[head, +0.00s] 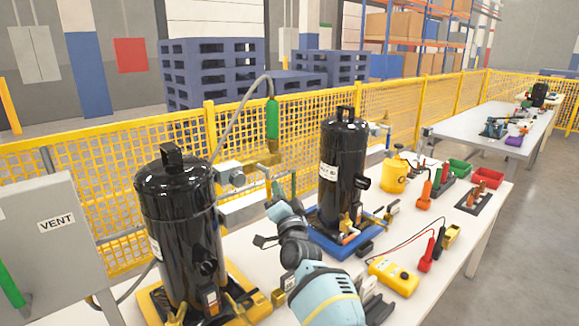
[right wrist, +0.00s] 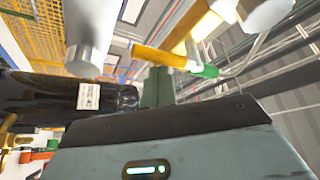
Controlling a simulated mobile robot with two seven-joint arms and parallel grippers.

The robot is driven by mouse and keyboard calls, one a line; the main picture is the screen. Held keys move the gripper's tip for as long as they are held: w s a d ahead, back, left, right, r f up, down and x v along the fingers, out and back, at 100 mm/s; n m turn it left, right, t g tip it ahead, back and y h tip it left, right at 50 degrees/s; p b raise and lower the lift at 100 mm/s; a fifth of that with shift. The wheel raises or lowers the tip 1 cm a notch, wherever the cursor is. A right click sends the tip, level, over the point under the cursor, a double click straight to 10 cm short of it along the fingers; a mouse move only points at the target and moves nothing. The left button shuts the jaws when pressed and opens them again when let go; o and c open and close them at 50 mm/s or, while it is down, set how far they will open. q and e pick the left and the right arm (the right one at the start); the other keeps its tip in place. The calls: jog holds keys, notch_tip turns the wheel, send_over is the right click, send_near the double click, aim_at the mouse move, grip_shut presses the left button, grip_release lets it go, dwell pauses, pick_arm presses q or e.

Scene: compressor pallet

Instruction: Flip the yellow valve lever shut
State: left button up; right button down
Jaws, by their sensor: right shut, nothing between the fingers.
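A yellow bar (right wrist: 160,56), which looks like the valve lever, joins a green grip in the right wrist view. In the head view a yellow-brass part (head: 273,146) hangs under the upright green grip, above a brass fitting between the two black compressors. My right gripper (head: 271,180) reaches up from the bottom and is shut and empty, with its fingertips just below that fitting. Its dull green fingers (right wrist: 158,86) end close to the yellow bar in the right wrist view; I cannot tell whether they touch it. My left gripper is out of view.
Black compressors stand left (head: 180,220) and right (head: 342,170) of my right arm. A grey hose (head: 240,105) runs from the green grip (head: 272,118). A grey VENT box (head: 50,240) is at far left. A yellow mesh fence (head: 400,115) runs behind. Tools crowd the table's right side.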

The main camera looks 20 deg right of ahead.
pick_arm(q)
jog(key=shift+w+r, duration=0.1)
pick_arm(e)
jog(key=shift+s+a+f, duration=0.1)
jog(key=shift+a+f, duration=0.1)
jog(key=shift+a, duration=0.2)
dwell(0.3)
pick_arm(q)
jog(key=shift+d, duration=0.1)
pick_arm(e)
jog(key=shift+d, duration=0.1)
